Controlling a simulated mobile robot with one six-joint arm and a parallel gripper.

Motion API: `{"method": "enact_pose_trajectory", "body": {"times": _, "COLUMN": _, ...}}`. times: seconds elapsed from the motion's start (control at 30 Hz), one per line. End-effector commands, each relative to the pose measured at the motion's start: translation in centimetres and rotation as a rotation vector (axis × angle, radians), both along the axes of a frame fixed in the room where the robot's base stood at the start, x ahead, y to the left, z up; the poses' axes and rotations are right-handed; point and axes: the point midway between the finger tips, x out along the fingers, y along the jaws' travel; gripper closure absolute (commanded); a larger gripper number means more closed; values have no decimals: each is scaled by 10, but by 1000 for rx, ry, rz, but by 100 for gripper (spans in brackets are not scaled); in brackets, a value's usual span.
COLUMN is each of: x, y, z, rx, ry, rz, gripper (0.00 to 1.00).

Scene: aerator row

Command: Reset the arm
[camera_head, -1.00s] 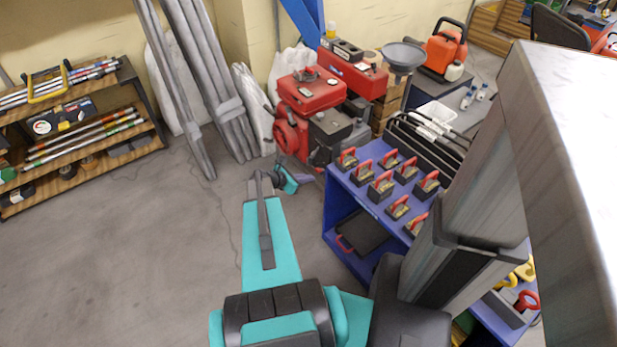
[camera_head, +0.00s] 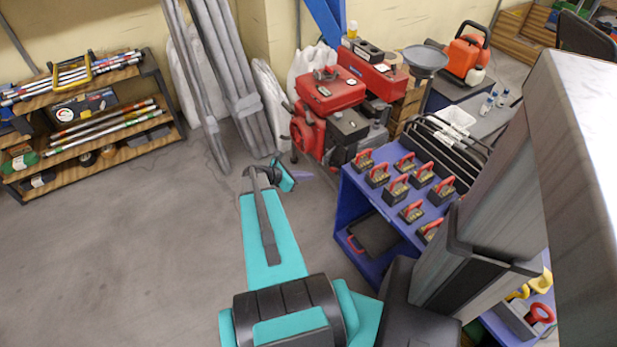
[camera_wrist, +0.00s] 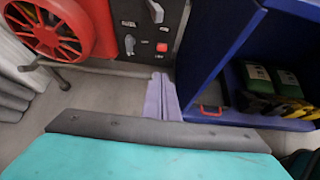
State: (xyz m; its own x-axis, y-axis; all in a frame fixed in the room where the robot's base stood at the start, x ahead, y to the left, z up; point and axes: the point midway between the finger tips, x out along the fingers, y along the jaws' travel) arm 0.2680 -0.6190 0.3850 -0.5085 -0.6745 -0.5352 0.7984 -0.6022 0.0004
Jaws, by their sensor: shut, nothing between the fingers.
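My teal arm stretches out over the floor in the head view. At its far end, my gripper (camera_head: 302,173) is small and partly lost behind the wrist. The wrist view shows its two lavender fingers (camera_wrist: 160,80) side by side, shut with nothing between them. They hang over bare grey floor between the red machine (camera_wrist: 60,28) on the left and the blue shelf unit (camera_wrist: 228,50) on the right. They do not appear to touch either one.
The red engine machine (camera_head: 330,95) stands just beyond the gripper. The blue shelf unit (camera_head: 352,195), with several red-handled blocks on top, is close on the right. A wooden rack (camera_head: 100,165) stands at far left. Open floor (camera_head: 130,260) lies left of my arm.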

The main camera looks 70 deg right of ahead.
Motion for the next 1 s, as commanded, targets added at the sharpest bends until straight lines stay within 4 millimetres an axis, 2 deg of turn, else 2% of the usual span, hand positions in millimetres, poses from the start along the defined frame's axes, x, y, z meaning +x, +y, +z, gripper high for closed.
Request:
{"method": "enact_pose_trajectory", "body": {"times": 0.43, "x": 1, "y": 0, "z": 0, "rx": 0, "ry": 0, "rz": 1, "gripper": 100}}
{"method": "enact_pose_trajectory", "body": {"times": 0.57, "x": 8, "y": 3, "z": 2, "rx": 0, "ry": 0, "rz": 13, "gripper": 100}}
{"method": "enact_pose_trajectory", "body": {"times": 0.77, "x": 42, "y": 21, "z": 8, "rx": 7, "ry": 6, "rz": 73, "gripper": 100}}
{"method": "enact_pose_trajectory", "body": {"times": 1.0, "x": 100, "y": 67, "z": 12, "rx": 29, "ry": 25, "rz": 193, "gripper": 100}}
